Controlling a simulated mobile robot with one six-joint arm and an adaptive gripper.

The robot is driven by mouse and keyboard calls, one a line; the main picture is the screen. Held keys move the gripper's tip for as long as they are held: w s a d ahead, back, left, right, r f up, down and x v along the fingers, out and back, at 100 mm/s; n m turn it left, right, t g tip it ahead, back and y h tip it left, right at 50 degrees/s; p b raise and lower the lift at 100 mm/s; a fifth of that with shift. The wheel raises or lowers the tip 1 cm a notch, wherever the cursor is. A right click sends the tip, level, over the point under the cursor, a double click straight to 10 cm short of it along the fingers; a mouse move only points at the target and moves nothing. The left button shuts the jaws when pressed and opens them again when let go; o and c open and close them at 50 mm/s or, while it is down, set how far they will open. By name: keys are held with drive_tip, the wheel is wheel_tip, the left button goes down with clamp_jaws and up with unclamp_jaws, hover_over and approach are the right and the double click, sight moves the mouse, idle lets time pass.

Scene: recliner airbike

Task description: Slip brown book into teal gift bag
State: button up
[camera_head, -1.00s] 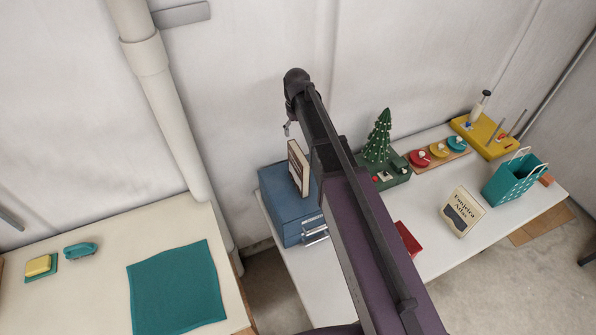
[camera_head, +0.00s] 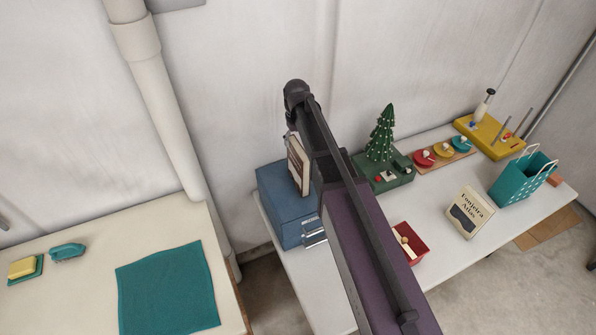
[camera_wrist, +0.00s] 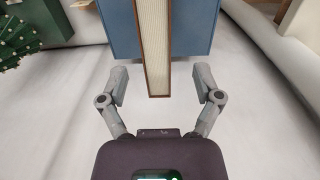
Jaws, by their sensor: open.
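The brown book (camera_head: 298,166) stands upright on top of the blue drawer box (camera_head: 282,215). In the wrist view the book (camera_wrist: 156,50) shows its pale page edge between brown covers. My gripper (camera_wrist: 161,84) is open, with one finger on each side of the book's near end and a gap on both sides. In the head view my gripper (camera_head: 291,143) is at the book's upper left edge, partly hidden. The teal gift bag (camera_head: 521,182), with white dots and pale handles, stands open at the right end of the white table.
Another table (camera_head: 60,306) holds a teal cloth (camera_head: 168,288).

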sight(298, 148)
drive_tip(key=shift+f, duration=0.5)
drive_tip(key=f+b, duration=0.4)
drive_tip(key=b, duration=0.1)
drive_tip(key=shift+s+d+f, duration=0.1)
drive_tip(key=shift+d+f, duration=0.1)
drive_tip(key=shift+f, duration=0.2)
idle(0.7)
clamp_jaws()
